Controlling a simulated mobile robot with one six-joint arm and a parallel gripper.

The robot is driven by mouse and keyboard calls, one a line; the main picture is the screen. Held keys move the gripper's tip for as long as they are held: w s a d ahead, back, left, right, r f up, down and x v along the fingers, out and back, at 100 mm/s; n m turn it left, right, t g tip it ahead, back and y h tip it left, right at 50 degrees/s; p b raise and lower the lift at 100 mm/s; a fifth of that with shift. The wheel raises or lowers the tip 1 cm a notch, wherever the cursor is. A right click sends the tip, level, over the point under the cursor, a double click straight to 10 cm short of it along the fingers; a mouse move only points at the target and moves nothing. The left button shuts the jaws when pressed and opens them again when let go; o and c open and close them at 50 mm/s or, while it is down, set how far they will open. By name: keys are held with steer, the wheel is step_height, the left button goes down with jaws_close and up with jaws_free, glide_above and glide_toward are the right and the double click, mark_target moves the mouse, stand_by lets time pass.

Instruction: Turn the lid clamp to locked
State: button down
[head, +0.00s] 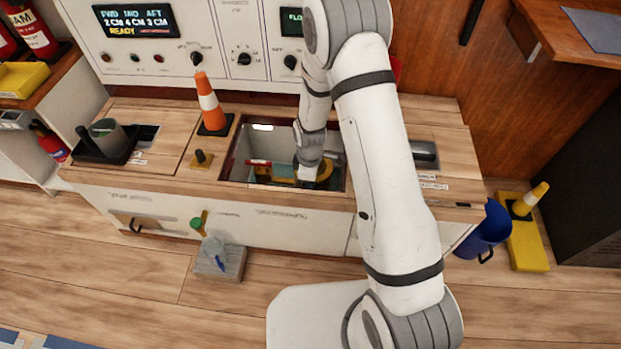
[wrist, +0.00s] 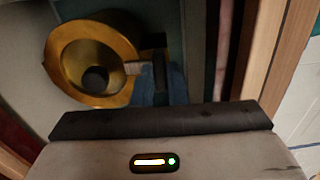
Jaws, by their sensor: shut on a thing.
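A brass round fitting with a dark centre (wrist: 93,68) fills the upper left of the wrist view. It sits inside the open well in the bench (head: 232,150), where its yellow edge shows in the head view (head: 284,180). A short pale stub runs from it to dark jaws. My gripper (wrist: 160,78) is shut at this stub, beside the ring; in the head view it reaches down into the well (head: 310,180). I cannot tell for certain that this fitting is the lid clamp, or how far it is turned. My arm hides part of the well.
A dark cup (head: 106,133) stands further left. A control panel (head: 180,35) rises behind. The well walls are close around my gripper.

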steer(key=shift+n, duration=0.4)
steer(key=c, duration=1.4)
jaws_free()
steer(key=shift+c, duration=0.2)
steer(key=shift+r+p, duration=1.4)
steer(key=shift+r, duration=2.5)
